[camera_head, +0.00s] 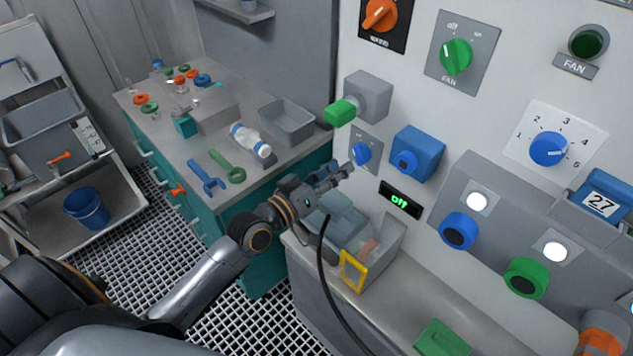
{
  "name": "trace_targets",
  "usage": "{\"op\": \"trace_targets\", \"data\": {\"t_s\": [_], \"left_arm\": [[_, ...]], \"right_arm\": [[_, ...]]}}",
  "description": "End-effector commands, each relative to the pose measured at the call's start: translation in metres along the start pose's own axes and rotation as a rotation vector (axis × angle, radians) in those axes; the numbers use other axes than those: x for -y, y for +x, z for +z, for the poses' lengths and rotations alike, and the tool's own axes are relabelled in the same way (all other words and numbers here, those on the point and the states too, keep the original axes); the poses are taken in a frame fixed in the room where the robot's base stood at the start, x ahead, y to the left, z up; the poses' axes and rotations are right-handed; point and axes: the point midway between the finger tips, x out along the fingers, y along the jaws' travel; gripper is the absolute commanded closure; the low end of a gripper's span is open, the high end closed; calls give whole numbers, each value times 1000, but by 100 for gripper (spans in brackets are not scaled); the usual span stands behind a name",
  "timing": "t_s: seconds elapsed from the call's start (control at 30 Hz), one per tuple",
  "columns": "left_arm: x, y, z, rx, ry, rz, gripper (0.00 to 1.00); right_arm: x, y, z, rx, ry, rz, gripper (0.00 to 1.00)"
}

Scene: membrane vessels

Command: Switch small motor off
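A small blue rotary knob (361,153) sits on a grey plate on the white wall panel; its markings are too small to read. A black display (400,199) below and right of it shows "off" in green. No label I can read says "small motor". My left gripper (346,171) is just below and left of the blue knob, its tips close to the plate. I cannot tell whether it touches the knob, and its finger gap is too small to judge. My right gripper is not in view.
A blue box-shaped control (417,153) and a grey box with a green knob (340,112) flank the knob. Orange (380,14) and green (456,57) rotary switches are above. A clear bin (385,253) stands below my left gripper. A cluttered workbench (262,190) is to the left.

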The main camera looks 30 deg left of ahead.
Motion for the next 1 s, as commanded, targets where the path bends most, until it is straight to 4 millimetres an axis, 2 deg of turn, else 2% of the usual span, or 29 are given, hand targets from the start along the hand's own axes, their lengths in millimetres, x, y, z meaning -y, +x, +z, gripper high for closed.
{"op": "trace_targets", "data": {"t_s": [0.03, 0.2, 0.4, 1.0], "left_arm": [[1, -14, 2, 6, 3, -1, 65], [0, -46, 2, 5, 1, 0, 65], [0, -68, 1, 2, -1, -1, 65], [0, -72, 0, 1, -1, 0, 65]], "right_arm": [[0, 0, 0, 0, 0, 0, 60], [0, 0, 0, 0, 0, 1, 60], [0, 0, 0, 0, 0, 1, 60], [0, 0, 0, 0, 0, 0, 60]]}}
